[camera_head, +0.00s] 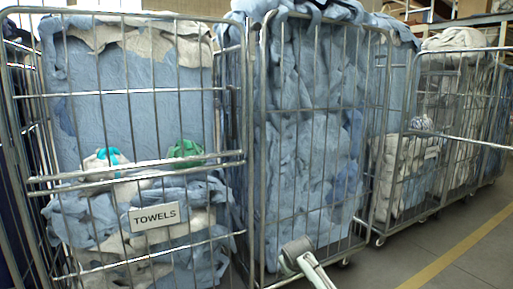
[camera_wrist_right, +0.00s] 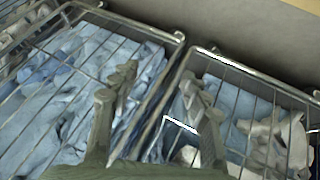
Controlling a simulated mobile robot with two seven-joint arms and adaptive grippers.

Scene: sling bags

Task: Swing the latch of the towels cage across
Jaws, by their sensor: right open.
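The towels cage (camera_head: 128,93) is a grey wire roll cage at the left in the head view. It is full of blue and off-white cloth and carries a white sign (camera_head: 154,215) reading TOWELS. A double horizontal rail (camera_head: 140,172) crosses its front; I cannot tell which part is the latch. A pale grey part of my arm (camera_head: 300,257) shows at the bottom centre, low before the middle cage. In the right wrist view my right gripper (camera_wrist_right: 157,82) has its two fingers wide apart, nothing between them, over cage wire and cloth. My left gripper is not in view.
A taller cage of blue cloth (camera_head: 308,130) stands close beside the towels cage. More cages (camera_head: 412,165) stand in a row to the right. Grey floor with a yellow line (camera_head: 460,250) is clear at the lower right.

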